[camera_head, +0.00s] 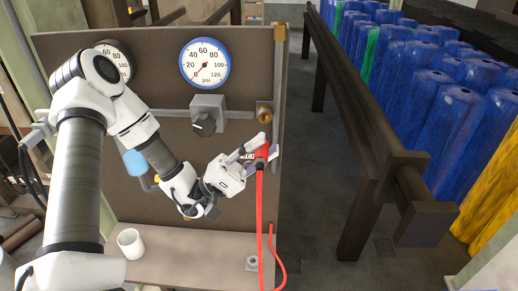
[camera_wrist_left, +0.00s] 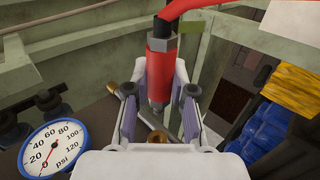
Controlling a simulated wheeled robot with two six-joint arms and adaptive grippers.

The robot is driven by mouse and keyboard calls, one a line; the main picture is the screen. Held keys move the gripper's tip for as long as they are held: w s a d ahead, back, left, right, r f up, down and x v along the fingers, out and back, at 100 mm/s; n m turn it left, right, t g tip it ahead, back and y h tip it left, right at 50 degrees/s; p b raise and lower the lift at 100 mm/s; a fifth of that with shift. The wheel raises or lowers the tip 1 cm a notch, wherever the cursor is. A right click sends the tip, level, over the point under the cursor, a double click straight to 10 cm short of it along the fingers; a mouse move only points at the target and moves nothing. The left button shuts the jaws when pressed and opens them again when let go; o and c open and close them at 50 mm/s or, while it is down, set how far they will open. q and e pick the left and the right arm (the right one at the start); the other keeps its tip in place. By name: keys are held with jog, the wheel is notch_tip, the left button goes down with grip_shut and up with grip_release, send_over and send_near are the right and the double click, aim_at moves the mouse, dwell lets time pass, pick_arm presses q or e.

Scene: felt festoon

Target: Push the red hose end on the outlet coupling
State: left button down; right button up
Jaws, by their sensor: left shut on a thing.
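The red hose end (camera_head: 262,153) is between the fingers of my left gripper (camera_head: 257,150), near the right edge of the gauge board. My left gripper is shut on it. The brass outlet coupling (camera_head: 264,112) is on the board just above the hose end in the head view, and the two look apart. In the left wrist view the red hose end (camera_wrist_left: 159,72) stands between the fingers (camera_wrist_left: 160,110), its metal tip toward the brass coupling (camera_wrist_left: 157,137), which is partly hidden by the gripper's body. My right gripper is not in view.
The board (camera_head: 160,75) carries a pressure gauge (camera_head: 204,63) and a valve knob (camera_head: 204,124). A white mug (camera_head: 131,243) stands on the ledge (camera_head: 190,245). The red hose (camera_head: 260,220) hangs down past the ledge. A dark rail (camera_head: 350,95) and blue rolls (camera_head: 445,120) are at the right.

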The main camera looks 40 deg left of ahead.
pick_arm(q)
jog(key=shift+b, duration=0.3)
jog(key=shift+f, duration=0.1)
jog(key=shift+w+a+b, duration=0.25)
jog(key=shift+w+a, duration=0.05)
jog(key=shift+w, duration=0.2)
jog(key=shift+w+a+b, duration=0.2)
jog(key=shift+w+a, duration=0.1)
jog(key=shift+w, duration=0.2)
jog(key=shift+w+a+b, duration=0.25)
jog(key=shift+w+a, duration=0.1)
jog(key=shift+w, duration=0.2)
jog(key=shift+w+a+b, duration=0.25)
jog(key=shift+w+a, duration=0.05)
jog(key=shift+w, duration=0.2)
jog(key=shift+w+a+b, duration=0.4)
jog(key=shift+w+b, duration=0.15)
jog(key=shift+w, duration=0.15)
jog(key=shift+w+a+b, duration=0.4)
jog(key=shift+w+b, duration=0.1)
jog(key=shift+w, duration=0.15)
jog(key=shift+c, duration=1.5)
grip_release()
jog(key=shift+w, duration=0.1)
jog(key=shift+a, duration=0.1)
